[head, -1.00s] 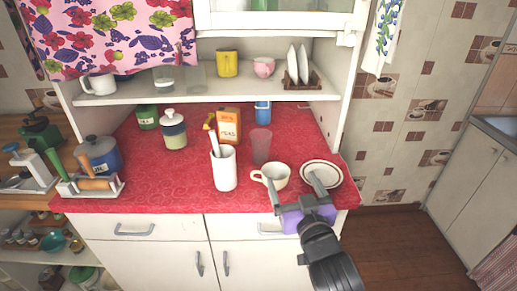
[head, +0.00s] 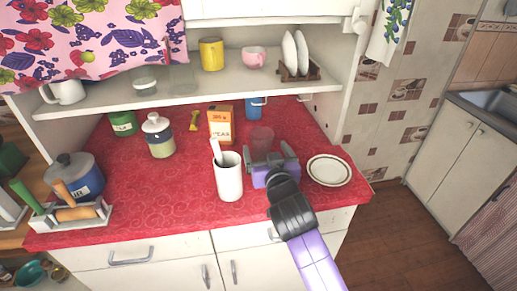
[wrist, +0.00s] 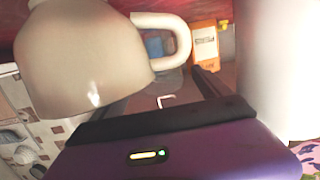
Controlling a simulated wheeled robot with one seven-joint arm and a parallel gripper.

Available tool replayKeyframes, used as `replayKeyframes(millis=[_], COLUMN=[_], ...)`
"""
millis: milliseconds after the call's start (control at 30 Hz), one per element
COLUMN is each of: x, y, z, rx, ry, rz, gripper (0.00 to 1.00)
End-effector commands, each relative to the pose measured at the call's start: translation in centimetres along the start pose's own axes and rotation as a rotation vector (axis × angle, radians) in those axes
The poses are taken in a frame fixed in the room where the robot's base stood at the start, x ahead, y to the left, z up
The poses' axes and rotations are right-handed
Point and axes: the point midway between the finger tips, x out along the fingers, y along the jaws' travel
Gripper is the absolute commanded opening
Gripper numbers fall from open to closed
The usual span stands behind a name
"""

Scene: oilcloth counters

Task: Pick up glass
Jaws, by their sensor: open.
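The glass (head: 262,138) is a clear, faintly tinted tumbler standing on the red counter. Its lower part is hidden behind my gripper (head: 270,153) in the head view. My gripper is open, just in front of the glass, with its fingers pointing toward it. In the wrist view, which looks upside down, the see-through glass (wrist: 178,84) shows faintly between the fingers. I cannot tell how far in it is.
A white utensil holder (head: 229,178) stands close left of the gripper. Behind are an orange box (head: 221,126) and a blue mug (head: 255,107). The shelf (head: 150,95) overhangs the back of the counter.

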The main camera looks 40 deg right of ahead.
Motion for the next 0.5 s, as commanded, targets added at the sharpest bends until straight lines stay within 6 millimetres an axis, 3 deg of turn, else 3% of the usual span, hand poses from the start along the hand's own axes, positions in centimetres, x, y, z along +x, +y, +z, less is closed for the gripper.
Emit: replayKeyframes(millis=[333, 500], x=[4.5, 5.4], y=[-0.1, -0.1], z=[-0.1, 0.0], rx=[0.001, 0.001], ry=[0.0, 0.0], rz=[0.0, -0.001], gripper=[0.87, 0.87])
